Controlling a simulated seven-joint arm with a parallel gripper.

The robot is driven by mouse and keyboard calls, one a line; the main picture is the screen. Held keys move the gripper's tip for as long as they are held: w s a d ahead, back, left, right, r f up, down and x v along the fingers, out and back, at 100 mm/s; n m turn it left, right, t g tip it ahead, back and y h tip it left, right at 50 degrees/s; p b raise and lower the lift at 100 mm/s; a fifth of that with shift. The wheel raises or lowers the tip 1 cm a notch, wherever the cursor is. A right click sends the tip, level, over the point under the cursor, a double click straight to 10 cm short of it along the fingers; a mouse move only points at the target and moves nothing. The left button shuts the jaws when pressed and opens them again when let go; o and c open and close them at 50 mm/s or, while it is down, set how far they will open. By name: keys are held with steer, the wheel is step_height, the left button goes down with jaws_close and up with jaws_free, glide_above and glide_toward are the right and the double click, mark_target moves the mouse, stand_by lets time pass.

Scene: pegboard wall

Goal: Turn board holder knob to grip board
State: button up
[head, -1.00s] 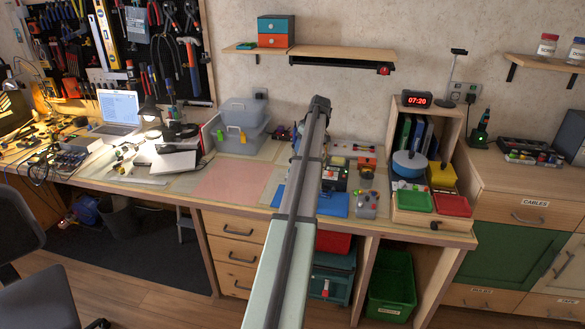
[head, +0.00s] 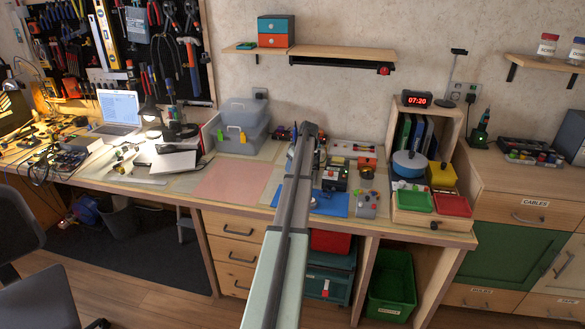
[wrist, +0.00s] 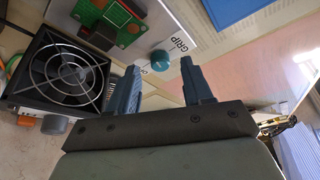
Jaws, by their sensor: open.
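In the wrist view, a teal round knob (wrist: 161,60) sits on a pale plate (wrist: 203,32) beside the printed word GRIP. A green circuit board (wrist: 112,20) stands in dark jaws of the board holder (wrist: 95,38), up and left of the knob. My gripper (wrist: 160,66) is open, with its two dark blue fingers apart. The knob appears in the gap between the fingertips; I see no clear contact, and the exact depth is hard to tell. In the head view my arm covers this part of the bench, and the knob and fingertips cannot be made out.
A fan box (wrist: 65,75) with a wire guard and knobs is close to the left finger in the wrist view. A blue mat (head: 334,205) and a small grey device (head: 367,206) are right of my arm. A pink mat (head: 232,181) to the left is bare.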

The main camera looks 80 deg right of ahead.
steer(key=shift+x, duration=0.8)
jaws_close()
